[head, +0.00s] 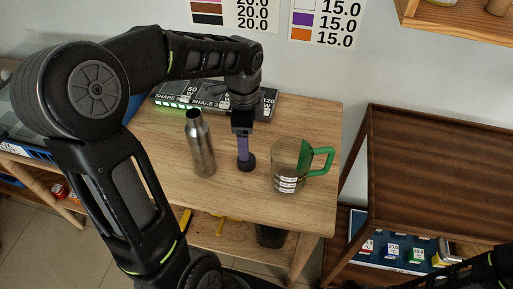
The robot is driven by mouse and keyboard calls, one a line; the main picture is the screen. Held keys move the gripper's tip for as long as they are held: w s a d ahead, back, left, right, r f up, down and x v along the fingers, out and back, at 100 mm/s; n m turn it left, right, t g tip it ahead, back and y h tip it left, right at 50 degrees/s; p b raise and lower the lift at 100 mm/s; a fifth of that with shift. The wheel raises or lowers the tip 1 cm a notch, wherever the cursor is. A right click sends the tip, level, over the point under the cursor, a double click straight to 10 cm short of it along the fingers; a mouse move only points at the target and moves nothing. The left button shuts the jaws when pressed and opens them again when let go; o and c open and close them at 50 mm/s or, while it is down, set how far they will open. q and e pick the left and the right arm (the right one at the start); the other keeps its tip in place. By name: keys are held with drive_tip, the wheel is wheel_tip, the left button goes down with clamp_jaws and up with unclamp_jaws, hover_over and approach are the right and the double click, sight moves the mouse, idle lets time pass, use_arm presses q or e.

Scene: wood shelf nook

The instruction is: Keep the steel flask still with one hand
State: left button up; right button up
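The steel flask (201,148) stands upright on the light wood table, left of the middle, with an open narrow neck. My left gripper (242,130) points down just right of the flask and apart from it. It is directly above or at the top of a purple object with a black round base (243,152). The fingers are small and dark here, so I cannot tell whether they grip that object. My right gripper is out of view; only part of that arm shows at the lower right.
A clear jug with a green handle (287,168) stands to the right on the table (315,115). A dark box with lettering and green lights (184,92) lies behind the flask. A dark wood shelf unit (435,165) stands at the right. Table in front of the flask is clear.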

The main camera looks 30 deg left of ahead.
use_arm(q)
drive_tip(key=shift+s, duration=0.15)
drive_tip(key=shift+f, duration=1.3)
drive_tip(key=f, duration=0.5)
drive_tip(key=shift+w+a+f, duration=0.1)
drive_tip(key=shift+w, duration=0.15)
drive_tip(key=c, duration=1.4)
